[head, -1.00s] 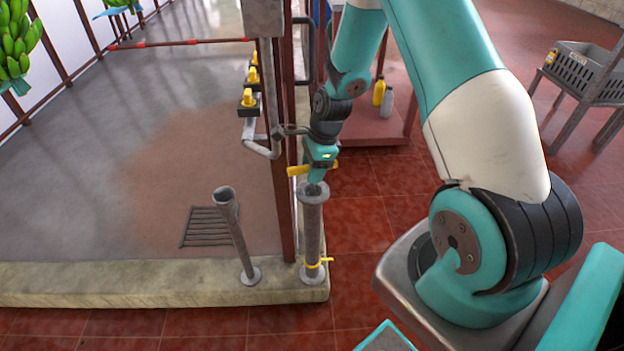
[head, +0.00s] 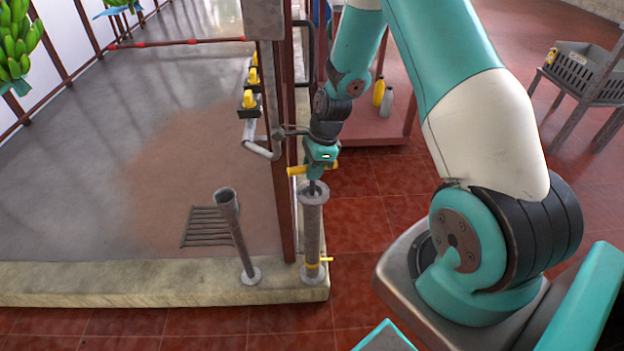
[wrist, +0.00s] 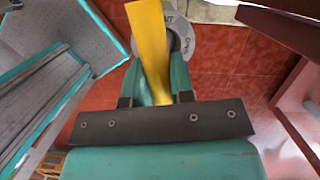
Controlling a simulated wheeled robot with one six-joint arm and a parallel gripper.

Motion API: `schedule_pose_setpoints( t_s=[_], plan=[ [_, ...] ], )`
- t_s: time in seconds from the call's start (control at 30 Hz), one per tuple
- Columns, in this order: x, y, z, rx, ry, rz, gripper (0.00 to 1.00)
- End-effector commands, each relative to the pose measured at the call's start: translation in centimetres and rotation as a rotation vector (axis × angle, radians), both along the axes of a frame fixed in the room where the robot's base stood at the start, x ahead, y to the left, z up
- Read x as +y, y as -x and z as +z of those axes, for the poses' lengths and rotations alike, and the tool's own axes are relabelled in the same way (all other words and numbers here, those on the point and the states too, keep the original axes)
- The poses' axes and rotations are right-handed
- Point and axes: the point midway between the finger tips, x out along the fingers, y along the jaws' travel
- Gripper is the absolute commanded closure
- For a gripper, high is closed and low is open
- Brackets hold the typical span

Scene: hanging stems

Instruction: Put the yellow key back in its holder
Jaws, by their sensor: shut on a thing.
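The yellow key's crossbar (head: 297,171) is held in my gripper (head: 315,174), above the right grey post (head: 312,228). In the wrist view the yellow bar (wrist: 150,45) runs between the teal fingers (wrist: 160,85). A short dark shaft shows between gripper and post top; how far it reaches into the post is hidden. The post's round top plate (wrist: 185,42) carries partly hidden lettering. A slanted grey tube (head: 237,240) with an open top stands left of the post and looks like the holder; it appears empty. A yellow pointer (head: 320,262) sits low on the post.
A dark red upright (head: 286,200) stands just left of my gripper, between the post and tube. A grey pipe (head: 262,148) with yellow-handled valves (head: 249,99) is behind. Both posts stand on a concrete kerb (head: 150,283). A floor grate (head: 207,227) lies beyond the tube.

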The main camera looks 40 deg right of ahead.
Motion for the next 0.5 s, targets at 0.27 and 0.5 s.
schedule_pose_setpoints(
  t_s=[0.27,0.5],
  plan=[
    [0.0,0.0,1.3,0.000,0.000,0.000,1.00],
    [0.0,0.0,2.2,0.000,0.000,0.000,1.00]
  ],
)
